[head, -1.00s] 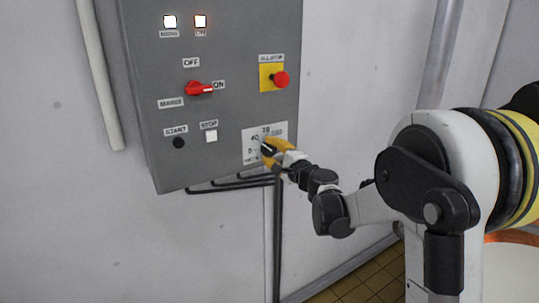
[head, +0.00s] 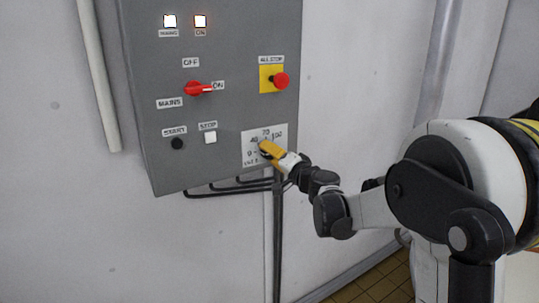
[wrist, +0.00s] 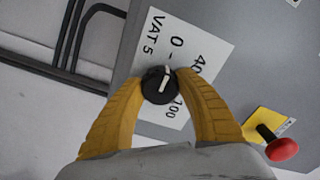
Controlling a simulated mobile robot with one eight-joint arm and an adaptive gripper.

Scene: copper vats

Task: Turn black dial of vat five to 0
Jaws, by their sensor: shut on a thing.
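The black dial (wrist: 153,88) sits on the white VAT 5 scale plate (wrist: 213,35), seen sideways in the wrist view. Its white pointer line is aimed at about the dash beside the 0. My gripper (wrist: 164,76) is shut on the dial, with one yellow finger on each side. In the head view my gripper (head: 268,149) reaches the scale plate (head: 249,136) from the right and hides most of the dial.
The grey panel (head: 230,110) also bears a red mains switch (head: 198,88) at ON, a red all-stop button (head: 280,80) on yellow, and start (head: 177,143) and stop (head: 210,137) buttons. Two lamps are lit above. Black cables (head: 225,190) run below the panel.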

